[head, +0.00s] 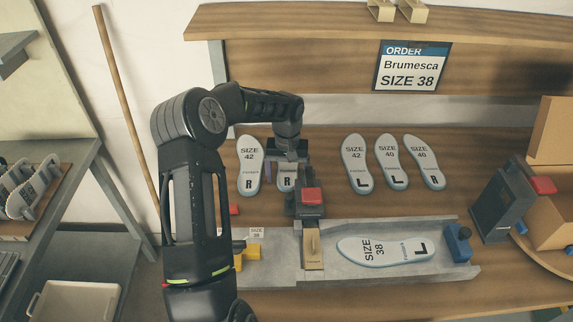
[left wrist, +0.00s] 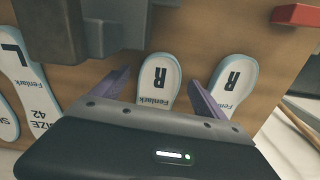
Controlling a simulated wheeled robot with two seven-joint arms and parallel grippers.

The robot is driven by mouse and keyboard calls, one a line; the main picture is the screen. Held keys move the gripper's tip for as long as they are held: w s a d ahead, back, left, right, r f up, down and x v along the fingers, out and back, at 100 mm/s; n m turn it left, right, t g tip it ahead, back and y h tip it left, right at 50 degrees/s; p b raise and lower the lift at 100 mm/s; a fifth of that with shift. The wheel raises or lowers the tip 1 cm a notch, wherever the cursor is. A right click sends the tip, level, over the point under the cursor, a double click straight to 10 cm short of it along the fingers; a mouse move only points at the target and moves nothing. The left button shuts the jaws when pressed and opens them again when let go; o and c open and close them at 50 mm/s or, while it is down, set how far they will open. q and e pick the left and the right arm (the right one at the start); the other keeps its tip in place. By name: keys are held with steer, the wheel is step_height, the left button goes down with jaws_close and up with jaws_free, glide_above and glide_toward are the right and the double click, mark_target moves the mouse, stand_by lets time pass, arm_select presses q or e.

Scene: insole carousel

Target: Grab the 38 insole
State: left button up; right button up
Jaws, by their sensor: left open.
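A grey insole marked SIZE 38 and L (head: 385,250) lies lengthwise in the grey tray (head: 455,272). An R insole (head: 287,181) lies on the wooden table under my left gripper (head: 286,168), its size label hidden. In the left wrist view, my left gripper (left wrist: 158,86) is open, with one purple finger on each side of this R insole (left wrist: 157,79). Whether the fingers touch it, I cannot tell. A SIZE 42 R insole (head: 250,166) lies to its left, also seen in the left wrist view (left wrist: 233,82). My right gripper is not in view.
The order sign (head: 411,67) reads Brumesca SIZE 38. A grey box (head: 503,203) stands at right.

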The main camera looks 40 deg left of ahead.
arm_select(q)
steer(key=c, duration=1.4)
steer(key=shift+r+p, duration=0.35)
steer(key=shift+r, duration=0.25)
step_height(320, 180, up, 4)
steer(key=shift+r+p, duration=0.2)
steer(key=shift+p, duration=0.75)
steer(key=shift+r, duration=2.2)
